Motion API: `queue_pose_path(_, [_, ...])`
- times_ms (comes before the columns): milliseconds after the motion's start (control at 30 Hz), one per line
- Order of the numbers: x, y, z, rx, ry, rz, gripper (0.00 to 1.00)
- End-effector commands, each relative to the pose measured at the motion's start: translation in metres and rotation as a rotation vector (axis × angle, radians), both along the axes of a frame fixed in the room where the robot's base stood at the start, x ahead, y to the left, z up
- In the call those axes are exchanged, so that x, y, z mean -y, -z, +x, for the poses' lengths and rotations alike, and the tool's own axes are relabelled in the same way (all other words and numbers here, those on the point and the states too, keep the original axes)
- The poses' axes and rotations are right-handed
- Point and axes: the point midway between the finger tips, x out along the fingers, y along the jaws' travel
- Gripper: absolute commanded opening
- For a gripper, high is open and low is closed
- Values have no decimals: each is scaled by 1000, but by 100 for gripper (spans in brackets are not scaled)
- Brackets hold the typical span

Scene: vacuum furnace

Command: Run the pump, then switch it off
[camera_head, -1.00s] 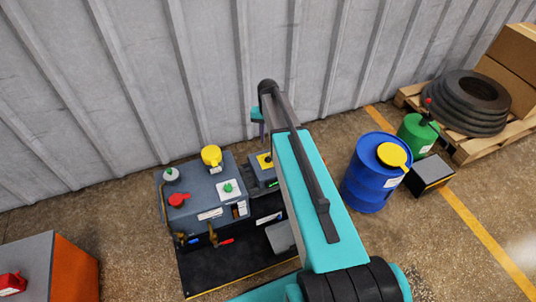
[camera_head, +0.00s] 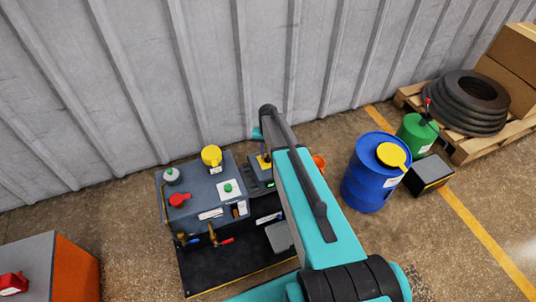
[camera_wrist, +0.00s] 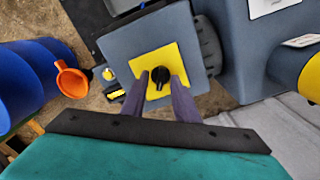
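The pump (camera_head: 207,217) is a dark grey unit standing on a black base by the wall. Its switch is a black knob (camera_wrist: 159,75) on a yellow plate (camera_wrist: 141,64), on a grey box in the wrist view. In the head view only part of the yellow plate (camera_head: 263,163) shows beside my arm. My gripper (camera_wrist: 161,80) is open, with one finger on each side of the knob. Yellow shows between the knob and the fingers, so I see no grip on it. The fingers are mostly hidden in the head view.
A red knob (camera_head: 179,200), a green button (camera_head: 228,187) and a yellow cap (camera_head: 211,155) sit on the pump. A blue drum (camera_head: 368,180) and an orange funnel (camera_wrist: 71,79) stand to one side. An orange-sided cabinet (camera_head: 75,270) is at lower left.

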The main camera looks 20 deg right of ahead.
Motion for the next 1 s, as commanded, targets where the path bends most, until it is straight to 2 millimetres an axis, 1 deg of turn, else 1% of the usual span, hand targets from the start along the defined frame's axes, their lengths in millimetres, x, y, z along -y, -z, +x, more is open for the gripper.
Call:
queue_pose_path(333, [-1, 2, 0, 0, -1, 0, 27])
queue_pose_path(500, [-1, 2, 0, 0, -1, 0, 0])
queue_pose_path(767, [-1, 2, 0, 0, -6, 0, 0])
queue_pose_path(1000, [-1, 2, 0, 0, -57, 0, 0])
